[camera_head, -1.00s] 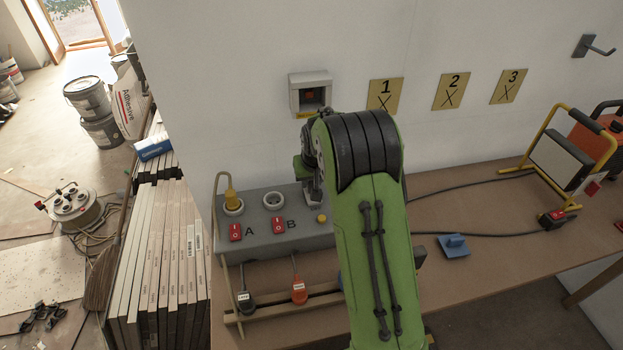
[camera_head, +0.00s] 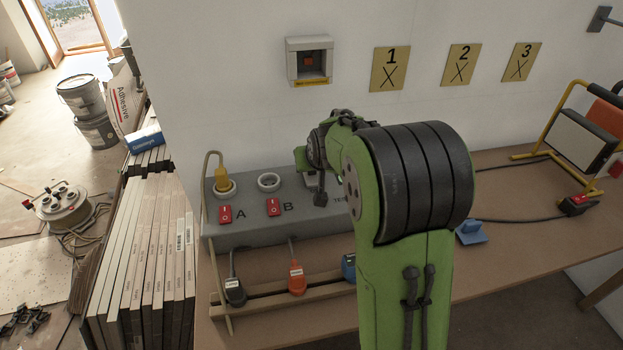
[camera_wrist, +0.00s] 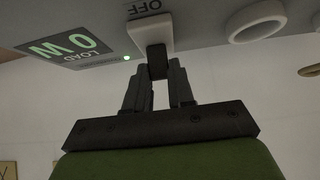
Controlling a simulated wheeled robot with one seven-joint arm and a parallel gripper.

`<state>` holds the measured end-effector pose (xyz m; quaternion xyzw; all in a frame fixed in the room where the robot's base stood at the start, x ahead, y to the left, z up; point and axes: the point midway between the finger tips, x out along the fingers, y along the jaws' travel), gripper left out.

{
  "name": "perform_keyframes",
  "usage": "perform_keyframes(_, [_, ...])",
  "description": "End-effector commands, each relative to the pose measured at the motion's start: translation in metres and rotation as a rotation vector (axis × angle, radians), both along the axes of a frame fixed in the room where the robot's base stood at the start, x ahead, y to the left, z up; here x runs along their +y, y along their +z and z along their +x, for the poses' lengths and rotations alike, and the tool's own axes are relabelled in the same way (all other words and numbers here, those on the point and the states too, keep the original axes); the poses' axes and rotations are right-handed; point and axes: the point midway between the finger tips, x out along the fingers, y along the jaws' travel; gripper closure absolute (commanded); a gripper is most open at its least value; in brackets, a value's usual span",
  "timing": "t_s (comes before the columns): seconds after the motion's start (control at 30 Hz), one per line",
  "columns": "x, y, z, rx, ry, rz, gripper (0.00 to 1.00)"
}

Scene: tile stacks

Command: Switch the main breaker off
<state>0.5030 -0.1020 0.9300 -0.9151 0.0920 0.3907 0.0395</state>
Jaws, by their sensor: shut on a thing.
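The grey power panel (camera_head: 262,232) stands on the bench against the wall, with sockets and red switches marked A (camera_head: 225,214) and B (camera_head: 273,207). In the wrist view my gripper (camera_wrist: 157,78) is shut on a dark breaker lever (camera_wrist: 156,62) on a white plate (camera_wrist: 153,33). The word OFF shows beside the plate, upside down. In the head view my gripper is at the panel's right part, mostly hidden by my arm.
A yellow plug (camera_head: 222,178) sits in the socket above A. A wall box (camera_head: 309,61) with a red part hangs above the panel. Plugs, including an orange one (camera_head: 297,278), lie on a wooden rack in front. A work lamp (camera_head: 582,140) stands at the right.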

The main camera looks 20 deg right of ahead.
Motion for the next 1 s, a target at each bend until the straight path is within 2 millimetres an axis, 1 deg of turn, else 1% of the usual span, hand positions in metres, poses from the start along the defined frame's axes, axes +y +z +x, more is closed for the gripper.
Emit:
perform_keyframes(0.03, [0.001, -0.008, -0.003, -0.046, 0.000, -0.009, 1.00])
perform_keyframes(0.2, [0.002, -0.006, -0.011, -0.190, 0.001, -0.039, 1.00])
perform_keyframes(0.5, [0.004, -0.008, -0.021, -0.398, 0.000, -0.082, 1.00])
perform_keyframes(0.73, [0.005, -0.010, -0.024, -0.495, 0.000, -0.101, 1.00])
perform_keyframes(1.0, [0.005, -0.011, -0.025, -0.537, 0.001, -0.110, 1.00])
